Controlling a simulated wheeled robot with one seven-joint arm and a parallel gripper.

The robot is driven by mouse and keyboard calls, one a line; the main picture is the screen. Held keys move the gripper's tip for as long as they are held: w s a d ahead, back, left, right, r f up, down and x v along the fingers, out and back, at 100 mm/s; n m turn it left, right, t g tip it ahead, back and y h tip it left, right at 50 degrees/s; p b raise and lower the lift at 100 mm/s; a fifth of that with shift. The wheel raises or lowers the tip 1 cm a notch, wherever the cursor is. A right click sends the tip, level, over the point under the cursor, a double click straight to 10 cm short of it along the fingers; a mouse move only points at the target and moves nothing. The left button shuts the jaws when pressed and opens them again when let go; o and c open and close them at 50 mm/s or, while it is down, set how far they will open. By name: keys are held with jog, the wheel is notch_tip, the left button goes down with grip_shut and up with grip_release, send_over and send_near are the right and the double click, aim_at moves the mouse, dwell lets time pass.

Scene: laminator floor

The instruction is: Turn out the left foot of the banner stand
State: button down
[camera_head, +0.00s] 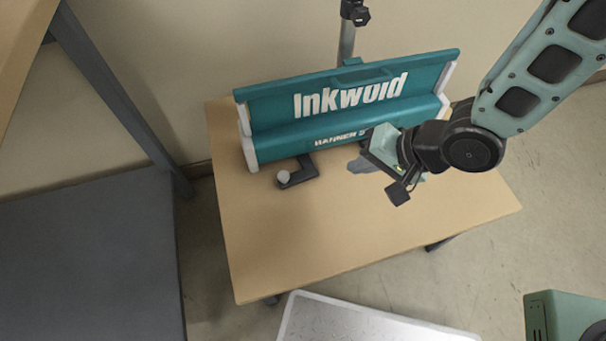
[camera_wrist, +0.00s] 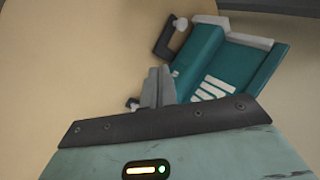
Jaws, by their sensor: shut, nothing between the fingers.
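The teal banner stand (camera_head: 300,85) with white end caps lies along the back of the table. Its left foot (camera_head: 300,177), a dark L-shaped bar with a pale round knob, sticks out in front of the stand's left end. It also shows near the top of the wrist view (camera_wrist: 163,45). My gripper (camera_head: 358,165) is shut and empty, low in front of the stand's middle, right of the left foot and apart from it. In the wrist view, my fingers (camera_wrist: 160,75) cover part of another dark piece with a knob (camera_wrist: 132,103). My arm hides the stand's lower right front.
The wooden table (camera_head: 300,245) is bare in front of the stand. A grey pole (camera_head: 346,42) stands behind it. A dark-framed shelf unit (camera_head: 90,250) is at the left, and a pale speckled panel (camera_head: 360,325) is at the front below the table.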

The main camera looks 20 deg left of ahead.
aim_at(284, 178)
jog(key=shift+m+g+y, duration=0.3)
jog(key=shift+m+y, duration=0.1)
jog(key=shift+y, duration=0.2)
jog(key=b+x, duration=0.1)
jog(key=x, duration=0.3)
jog(key=s+b+x, duration=0.1)
jog(key=x, duration=0.2)
jog(key=b+x, duration=0.2)
jog(key=x, duration=0.2)
jog(key=shift+s+f, duration=0.2)
jog(key=shift+f, duration=0.3)
jog(key=a, duration=0.3)
jog(key=shift+w+a+f+b, duration=0.2)
jog(key=shift+w+f+b, duration=0.05)
jog(key=shift+f+b, duration=0.15)
jog(key=shift+a, duration=0.5)
jog(key=shift+r, duration=0.15)
jog(key=shift+a+r+p, duration=0.1)
jog(key=shift+a+p, duration=0.15)
jog(key=shift+p, duration=0.4)
jog(key=shift+s+a+p, duration=0.1)
jog(key=shift+a+p, duration=0.2)
jog(key=shift+p, duration=0.1)
jog(key=shift+a, duration=0.35)
